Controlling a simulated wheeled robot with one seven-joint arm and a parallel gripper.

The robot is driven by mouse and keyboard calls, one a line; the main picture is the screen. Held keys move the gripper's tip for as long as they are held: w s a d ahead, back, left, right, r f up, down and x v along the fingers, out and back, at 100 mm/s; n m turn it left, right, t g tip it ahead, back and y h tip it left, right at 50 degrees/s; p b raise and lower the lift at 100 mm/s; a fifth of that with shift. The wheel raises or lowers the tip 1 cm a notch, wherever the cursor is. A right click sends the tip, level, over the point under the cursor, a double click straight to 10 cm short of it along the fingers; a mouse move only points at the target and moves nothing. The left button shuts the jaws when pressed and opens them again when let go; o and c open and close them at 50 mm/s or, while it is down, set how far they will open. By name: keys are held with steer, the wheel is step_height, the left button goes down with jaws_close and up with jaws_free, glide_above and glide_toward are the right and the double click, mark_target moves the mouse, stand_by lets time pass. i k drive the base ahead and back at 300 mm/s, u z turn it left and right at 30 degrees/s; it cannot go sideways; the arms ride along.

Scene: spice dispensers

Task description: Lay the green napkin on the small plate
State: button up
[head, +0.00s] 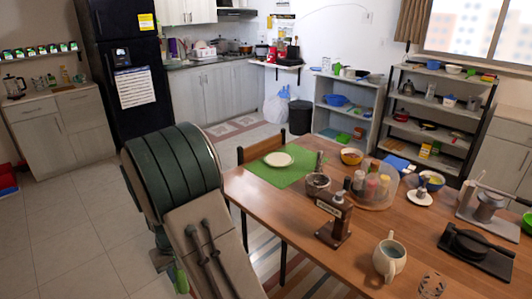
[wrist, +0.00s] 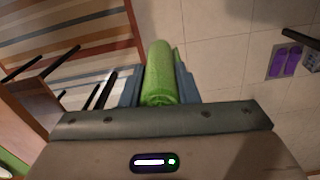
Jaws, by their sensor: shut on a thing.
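The green napkin (wrist: 160,62) is a rolled bundle in the wrist view. My gripper (wrist: 159,86) is shut on it, with one finger on each side, and holds it above the floor. In the head view my arm hides most of the gripper; a bit of green (head: 181,279) shows beside the arm at the bottom, low and left of the table. The small plate (head: 279,159) is white and round. It lies empty on a green placemat (head: 262,171) at the table's far left corner, away from my gripper.
The wooden table (head: 290,213) carries a grinder (head: 335,220), a spice carousel (head: 373,185), bowls and a pitcher (head: 389,258) to the right of the placemat. A chair (head: 262,147) stands behind the table's far left edge. The floor at left is clear.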

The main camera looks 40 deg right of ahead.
mark_target(278, 158)
steer(key=i, duration=2.5)
steer(key=z, duration=2.3)
